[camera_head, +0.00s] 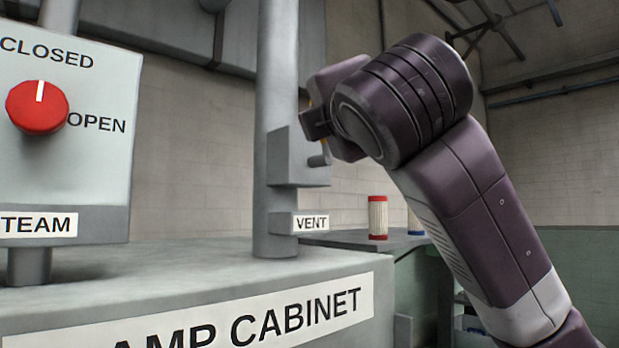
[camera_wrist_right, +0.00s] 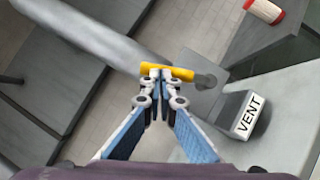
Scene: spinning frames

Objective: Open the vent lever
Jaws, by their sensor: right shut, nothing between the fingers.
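The vent lever's yellow handle (camera_wrist_right: 172,72) lies as a short bar at my fingertips in the right wrist view. In the head view most of it is hidden by my right arm. My right gripper (camera_wrist_right: 156,76) is shut with nothing between its fingers, its tips right at the handle; I cannot tell whether they touch it. The lever joins a grey box (camera_head: 297,160) on a vertical pipe, in the middle of the head view. A white VENT label (camera_head: 311,223) sits below the box and shows in the wrist view (camera_wrist_right: 249,115). My left gripper is out of view.
A grey panel with a red knob (camera_head: 37,106), its white mark up, stands at left. The clamp cabinet (camera_head: 190,285) fills the lower left. A red-capped spool (camera_head: 377,217) stands on a dark table behind. The pipe (camera_head: 277,70) rises beside my right arm.

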